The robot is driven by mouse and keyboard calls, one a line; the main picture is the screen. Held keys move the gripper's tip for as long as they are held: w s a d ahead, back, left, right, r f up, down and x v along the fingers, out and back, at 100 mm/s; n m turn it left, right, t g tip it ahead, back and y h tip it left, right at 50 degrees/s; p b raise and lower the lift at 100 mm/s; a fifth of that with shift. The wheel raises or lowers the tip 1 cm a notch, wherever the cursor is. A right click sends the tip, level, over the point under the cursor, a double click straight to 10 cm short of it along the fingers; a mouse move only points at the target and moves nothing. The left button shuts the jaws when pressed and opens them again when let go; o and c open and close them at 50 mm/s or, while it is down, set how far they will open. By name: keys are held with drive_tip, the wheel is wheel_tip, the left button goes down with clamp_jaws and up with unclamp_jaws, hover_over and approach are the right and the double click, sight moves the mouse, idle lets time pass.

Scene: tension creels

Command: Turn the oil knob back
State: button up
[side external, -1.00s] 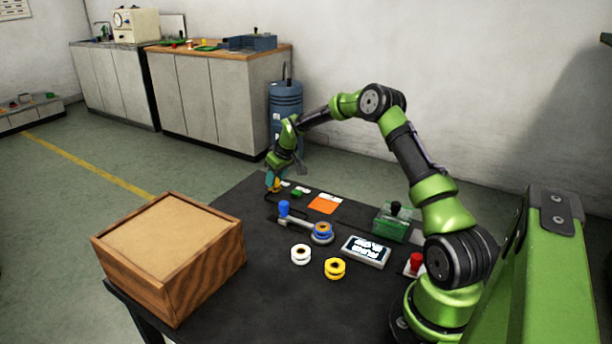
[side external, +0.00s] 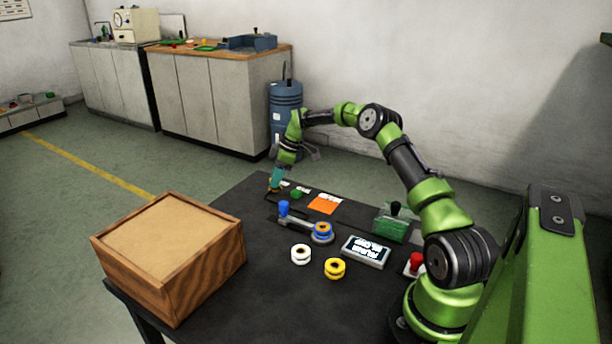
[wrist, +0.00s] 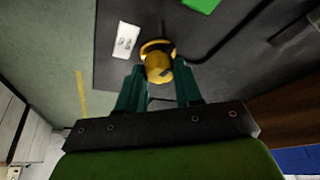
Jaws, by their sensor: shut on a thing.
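The oil knob is a yellow round knob (wrist: 157,64) with a dark mark on its top, at the far left corner of the dark table. In the wrist view it sits between the teal fingers of my gripper (wrist: 160,80), which is shut on it. In the side external view my gripper (side external: 276,182) points down at that corner and largely hides the knob. A white label (wrist: 126,40) lies beside the knob; its text is too small to read.
Closer are a lever with a blue knob (side external: 284,208), a white spool (side external: 301,254), a yellow spool (side external: 335,268), a display (side external: 366,251) and a wooden box (side external: 170,258).

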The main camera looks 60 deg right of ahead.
drive_tip(key=shift+d+n+y, duration=0.1)
drive_tip(key=shift+n+y, duration=0.2)
drive_tip(key=shift+n, duration=0.6)
drive_tip(key=shift+g, duration=0.4)
drive_tip(key=o, duration=1)
drive_tip(key=shift+o, duration=0.2)
drive_tip(key=shift+r, duration=0.1)
drive_tip(key=v, duration=1.6)
drive_tip(key=shift+s+r, duration=0.15)
drive_tip(key=shift+r, duration=0.15)
